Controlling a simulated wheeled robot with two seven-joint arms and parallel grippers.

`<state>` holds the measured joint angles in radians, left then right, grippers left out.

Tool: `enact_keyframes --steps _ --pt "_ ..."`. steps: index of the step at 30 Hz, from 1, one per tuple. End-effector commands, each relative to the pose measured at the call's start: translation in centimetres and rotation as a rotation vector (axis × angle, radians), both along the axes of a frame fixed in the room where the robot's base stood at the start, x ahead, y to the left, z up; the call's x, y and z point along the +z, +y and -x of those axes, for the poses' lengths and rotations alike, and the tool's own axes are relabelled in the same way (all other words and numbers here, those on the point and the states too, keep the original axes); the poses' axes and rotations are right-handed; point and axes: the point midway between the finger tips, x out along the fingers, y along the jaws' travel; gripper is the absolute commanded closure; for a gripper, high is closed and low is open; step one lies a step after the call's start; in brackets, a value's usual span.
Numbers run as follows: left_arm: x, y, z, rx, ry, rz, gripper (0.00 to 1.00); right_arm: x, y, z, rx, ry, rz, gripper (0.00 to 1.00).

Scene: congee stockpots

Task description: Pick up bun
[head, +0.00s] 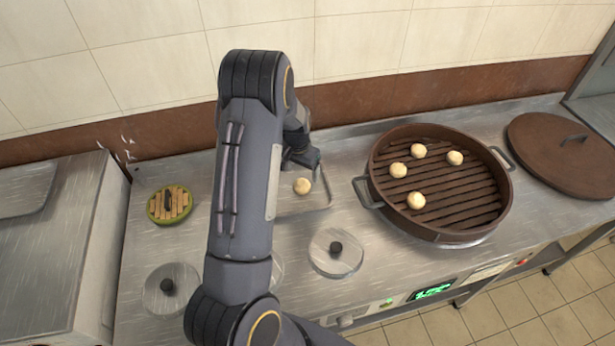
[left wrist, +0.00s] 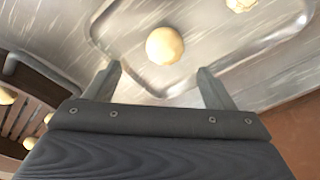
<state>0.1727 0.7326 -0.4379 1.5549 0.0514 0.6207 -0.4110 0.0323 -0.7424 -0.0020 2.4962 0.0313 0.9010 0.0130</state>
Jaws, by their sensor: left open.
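A pale round bun (head: 302,186) sits in a shallow metal tray (head: 322,205) on the counter. In the left wrist view the bun (left wrist: 164,46) lies ahead of my left gripper (left wrist: 162,85), roughly centred between its spread fingertips but not touching them. A second bun (left wrist: 240,4) is at the top edge of that view. My left gripper (head: 312,165) is open and empty, just behind the bun in the head view, partly hidden by its wrist. My right gripper is not in view.
A round brown steamer (head: 440,222) with several buns (head: 398,170) stands right of the tray. Its lid (head: 565,150) lies farther right. Metal lids with black knobs (head: 336,252) are in front, and a green-rimmed wooden round (head: 170,204) is at left. A tiled wall rises behind.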

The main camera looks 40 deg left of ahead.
Motion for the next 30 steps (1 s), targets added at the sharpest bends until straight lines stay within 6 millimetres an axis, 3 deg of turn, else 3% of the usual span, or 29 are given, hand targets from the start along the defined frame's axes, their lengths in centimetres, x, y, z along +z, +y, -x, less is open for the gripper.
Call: enact_keyframes --steps 18,27,30 --pt "-7.6 0.8 -0.7 -0.004 0.008 -0.005 0.23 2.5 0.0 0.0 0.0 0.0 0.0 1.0" --pt "-8.1 0.8 -0.8 -0.003 0.006 -0.006 0.23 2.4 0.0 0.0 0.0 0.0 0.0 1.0" --pt "-8.1 0.8 -0.8 -0.004 0.006 -0.005 0.36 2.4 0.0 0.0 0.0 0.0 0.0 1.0"
